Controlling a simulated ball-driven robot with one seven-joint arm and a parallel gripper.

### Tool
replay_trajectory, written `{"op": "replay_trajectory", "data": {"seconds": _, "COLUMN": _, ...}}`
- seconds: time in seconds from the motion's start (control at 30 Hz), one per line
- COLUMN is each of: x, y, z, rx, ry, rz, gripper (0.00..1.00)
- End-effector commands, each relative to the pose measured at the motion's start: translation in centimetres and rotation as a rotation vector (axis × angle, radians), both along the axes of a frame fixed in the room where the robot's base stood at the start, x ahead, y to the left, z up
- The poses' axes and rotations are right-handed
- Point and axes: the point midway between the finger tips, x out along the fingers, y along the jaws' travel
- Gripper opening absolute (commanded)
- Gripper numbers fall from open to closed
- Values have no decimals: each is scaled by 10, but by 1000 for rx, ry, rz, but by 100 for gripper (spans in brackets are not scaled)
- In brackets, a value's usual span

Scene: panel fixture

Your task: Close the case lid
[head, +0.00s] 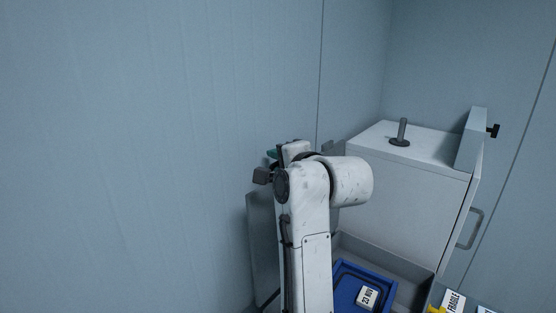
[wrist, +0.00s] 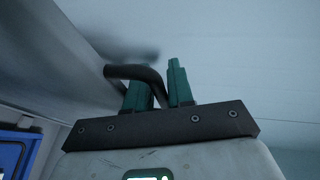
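A grey upright panel (head: 262,240), which looks like the raised case lid, stands at the left of the grey case (head: 385,262) in the head view; my arm covers much of it. In the wrist view a grey panel (wrist: 85,60) fills the upper left, with a dark bent handle (wrist: 135,72) on it. My gripper (wrist: 160,85) has two green fingers, set apart. The handle's near end runs down into the gap between them; I cannot tell whether they press on it. In the head view my gripper is mostly hidden behind my arm, with only a bit of green showing.
A blue tray (head: 348,290) with a date label lies in the case. A pale cabinet (head: 400,180) with a dark peg (head: 402,130) on top and a side handle (head: 472,230) stands behind at right. A "FRAGILE" label (head: 453,301) is at lower right. Blue-grey walls close in the left and back.

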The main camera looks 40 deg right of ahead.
Motion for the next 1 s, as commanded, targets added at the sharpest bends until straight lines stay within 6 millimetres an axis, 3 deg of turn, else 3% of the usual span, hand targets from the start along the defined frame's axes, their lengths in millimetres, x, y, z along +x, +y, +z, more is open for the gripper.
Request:
{"op": "replay_trajectory", "data": {"seconds": 0.13, "x": 0, "y": 0, "z": 0, "rx": 0, "ry": 0, "rz": 0, "gripper": 22}}
{"op": "replay_trajectory", "data": {"seconds": 0.37, "x": 0, "y": 0, "z": 0, "rx": 0, "ry": 0, "rz": 0, "gripper": 0}}
{"op": "replay_trajectory", "data": {"seconds": 0.87, "x": 0, "y": -1, "z": -1, "rx": 1, "ry": 0, "rz": 0, "gripper": 0}}
{"op": "replay_trajectory", "data": {"seconds": 1.0, "x": 0, "y": -9, "z": -2, "rx": 4, "ry": -16, "rz": -3, "gripper": 0}}
